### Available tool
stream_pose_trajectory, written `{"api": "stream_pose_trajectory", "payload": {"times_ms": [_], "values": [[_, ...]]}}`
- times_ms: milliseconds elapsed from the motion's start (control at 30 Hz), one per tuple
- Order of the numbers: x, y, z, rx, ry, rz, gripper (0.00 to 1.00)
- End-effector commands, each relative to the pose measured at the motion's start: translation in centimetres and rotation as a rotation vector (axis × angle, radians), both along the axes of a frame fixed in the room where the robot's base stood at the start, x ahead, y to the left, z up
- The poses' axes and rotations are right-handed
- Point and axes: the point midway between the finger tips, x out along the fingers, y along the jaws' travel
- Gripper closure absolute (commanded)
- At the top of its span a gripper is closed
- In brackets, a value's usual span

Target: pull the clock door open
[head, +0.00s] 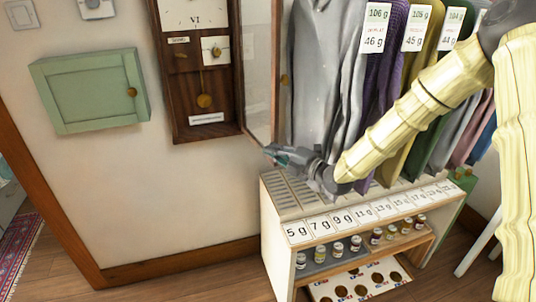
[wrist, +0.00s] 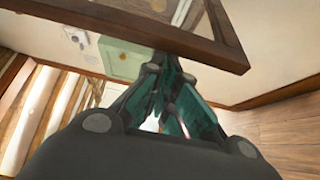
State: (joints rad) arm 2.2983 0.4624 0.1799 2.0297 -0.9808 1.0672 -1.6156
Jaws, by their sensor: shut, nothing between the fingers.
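The wall clock (head: 207,120) is a dark wooden case with a white dial and a brass pendulum, at the top middle of the head view. Its glazed door (head: 260,85) stands swung out from the case on the right side, with a small brass knob (head: 284,79) on its outer edge. My gripper (head: 270,151) is shut and empty near the door's lower outer corner. In the wrist view the door's wooden bottom rail (wrist: 110,32) crosses above the shut fingers (wrist: 168,72). I cannot tell whether they touch it.
A green wall cabinet (head: 90,92) hangs left of the clock. Hanging garments (head: 325,70) with weight tags are close on the right. A low shelf unit (head: 270,215) with number cards and small jars stands below my gripper.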

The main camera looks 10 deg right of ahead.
Motion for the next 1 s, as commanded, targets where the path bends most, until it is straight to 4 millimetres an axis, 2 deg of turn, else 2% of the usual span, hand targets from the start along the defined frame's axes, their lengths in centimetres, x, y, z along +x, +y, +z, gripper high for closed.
{"api": "stream_pose_trajectory", "payload": {"times_ms": [567,967,1000], "values": [[0.0,0.0,-0.1,0.000,0.000,0.001,1.00],[-0.8,4.0,-0.4,-0.001,0.000,0.006,1.00],[-1.0,3.5,-0.3,0.000,0.000,0.002,1.00]]}}
